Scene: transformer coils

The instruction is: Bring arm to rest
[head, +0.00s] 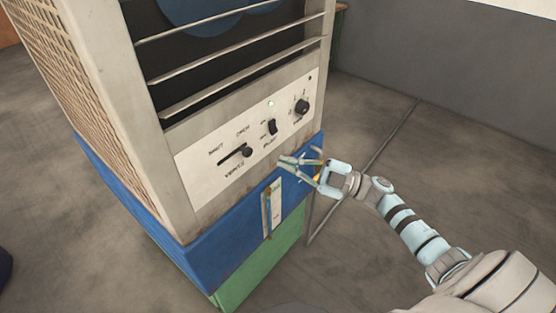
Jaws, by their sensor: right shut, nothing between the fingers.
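My right gripper (287,168) comes in from the lower right on my right arm (403,220). It is shut and empty in front of the cabinet, over the bottom edge of the control panel (245,150) and the blue band below it. Whether its fingertips touch the cabinet cannot be told from this view. The panel carries a dark lever (236,152), a black rocker switch (272,127) and a round black knob (301,107). A small light (270,103) glows above the switch. My left gripper is not in view.
The tall cabinet (180,190) has a mesh side, horizontal bars above the panel and a green base (255,268). A gauge strip (272,208) sits on the blue band. Open floor (375,125) lies to the right, up to a grey wall (440,60).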

